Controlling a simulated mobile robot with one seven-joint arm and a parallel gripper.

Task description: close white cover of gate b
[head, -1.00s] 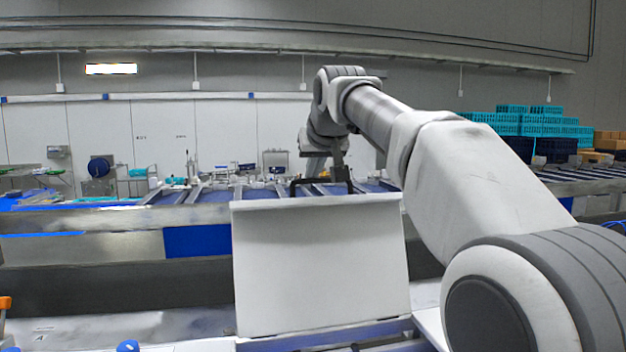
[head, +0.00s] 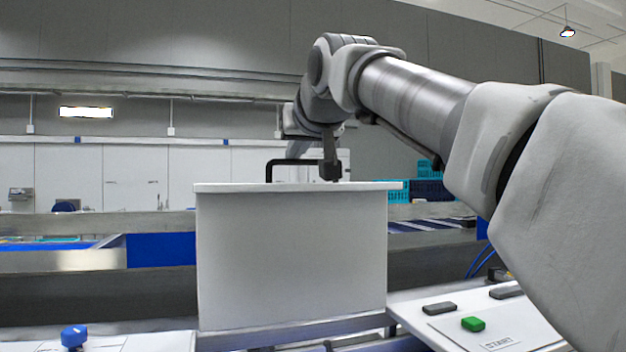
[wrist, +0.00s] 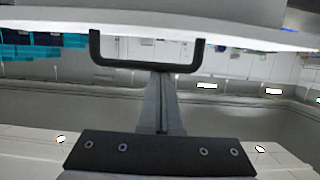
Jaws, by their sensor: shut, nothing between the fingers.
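The white cover (head: 291,255) stands upright in the middle of the head view, its broad face toward me. A black U-shaped handle (head: 287,163) sits on its top edge. No gate letter is readable on it. My gripper (head: 331,172) is shut and empty, pointing down near the right part of the handle. In the wrist view the handle (wrist: 145,67) hangs from the pale cover edge (wrist: 200,22). The shut fingers (wrist: 158,100) overlap the handle's bar there; whether they touch it I cannot tell.
At the lower right, a white panel (head: 425,318) carries a green START button (head: 473,324) and dark grey pieces. A blue knob (head: 74,337) is at the lower left. Metal rails (head: 150,222) run behind the cover. Teal crates (head: 408,195) stand farther back.

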